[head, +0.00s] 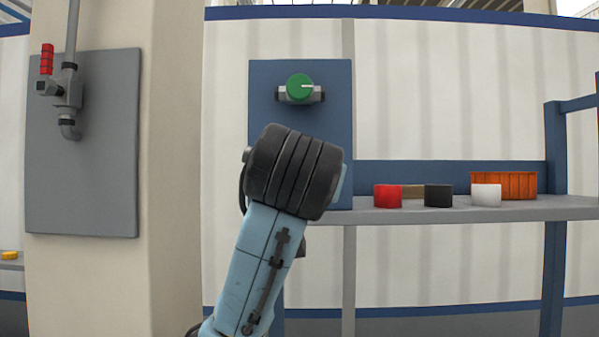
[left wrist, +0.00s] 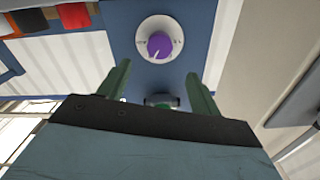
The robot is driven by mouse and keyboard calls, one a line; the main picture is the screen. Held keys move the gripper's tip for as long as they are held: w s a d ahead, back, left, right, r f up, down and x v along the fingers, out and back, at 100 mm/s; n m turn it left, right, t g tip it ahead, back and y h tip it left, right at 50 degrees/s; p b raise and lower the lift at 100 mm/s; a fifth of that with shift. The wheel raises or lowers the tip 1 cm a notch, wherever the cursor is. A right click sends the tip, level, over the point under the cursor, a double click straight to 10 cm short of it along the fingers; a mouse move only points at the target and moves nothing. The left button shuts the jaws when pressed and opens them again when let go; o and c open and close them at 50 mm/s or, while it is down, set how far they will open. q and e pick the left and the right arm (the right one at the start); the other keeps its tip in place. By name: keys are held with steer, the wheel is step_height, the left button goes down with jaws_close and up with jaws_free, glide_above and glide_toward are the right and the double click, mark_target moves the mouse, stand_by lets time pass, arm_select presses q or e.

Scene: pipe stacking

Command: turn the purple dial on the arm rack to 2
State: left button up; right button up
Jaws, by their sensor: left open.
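The purple dial (left wrist: 160,45) sits on a round white face on a blue panel in the left wrist view. A pale pointer mark shows on the knob's lower-left part in that view; the face markings are too small to read. My left gripper (left wrist: 158,72) is open, with its two green fingers apart and the dial beyond their tips, between them in the picture. Nothing is between the fingers. In the head view my left arm covers the lower part of the blue panel (head: 265,105), and the dial and fingers are hidden. My right gripper is not in view.
A green knob (head: 299,87) on a grey fitting is higher on the panel. A shelf (head: 420,215) to the right holds red (head: 387,196), black (head: 438,195) and white (head: 486,195) pieces and an orange bin (head: 518,186). A pillar (head: 175,150) stands left.

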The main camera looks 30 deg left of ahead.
arm_select(q)
steer(key=p+x, duration=0.2)
steer(key=x, duration=0.8)
steer(key=shift+p, duration=0.4)
steer(key=shift+w, duration=0.1)
steer(key=c, duration=1)
